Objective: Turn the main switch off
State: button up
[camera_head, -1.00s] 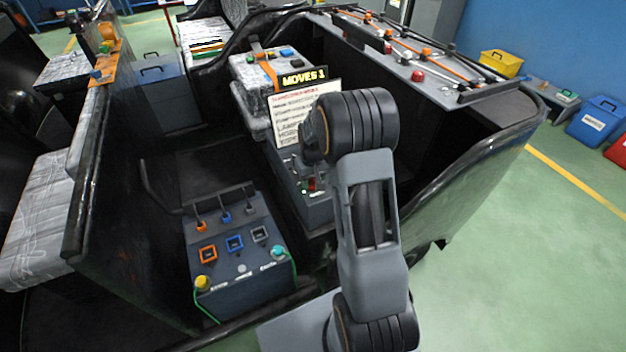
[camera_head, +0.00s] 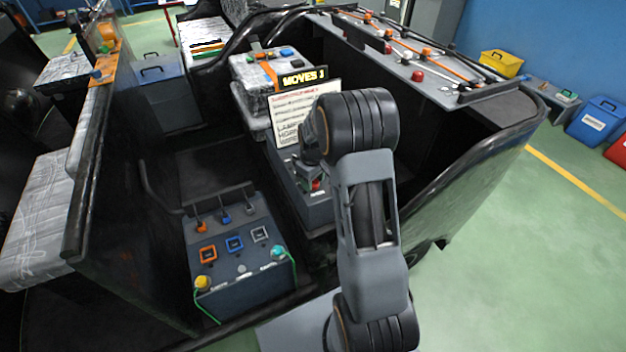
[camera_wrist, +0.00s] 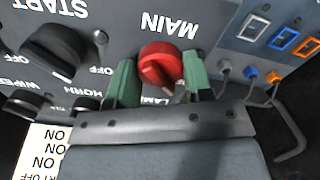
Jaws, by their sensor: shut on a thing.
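The main switch is a round red knob (camera_wrist: 158,60) under the upside-down word MAIN on a grey panel (camera_wrist: 215,15) in the wrist view. Its pointer ridge runs slantwise, toward the lower right. My gripper (camera_wrist: 160,82) has a green fingertip on each side of the knob and is shut on it. In the head view the red knob (camera_head: 316,185) shows small on the console, with my gripper (camera_head: 309,174) just over it. My arm hides part of the console there.
A black START knob (camera_wrist: 60,50) and smaller knobs stand left of the main switch in the wrist view. A box with coloured sockets (camera_head: 236,262) stands at the lower left. A sign board (camera_head: 290,112) rises behind the console.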

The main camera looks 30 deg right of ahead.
jog(key=o, duration=0.9)
notch_tip(320, 180, up, 14)
jog(key=shift+f+p, duration=0.1)
jog(key=shift+p, duration=0.4)
dwell(0.4)
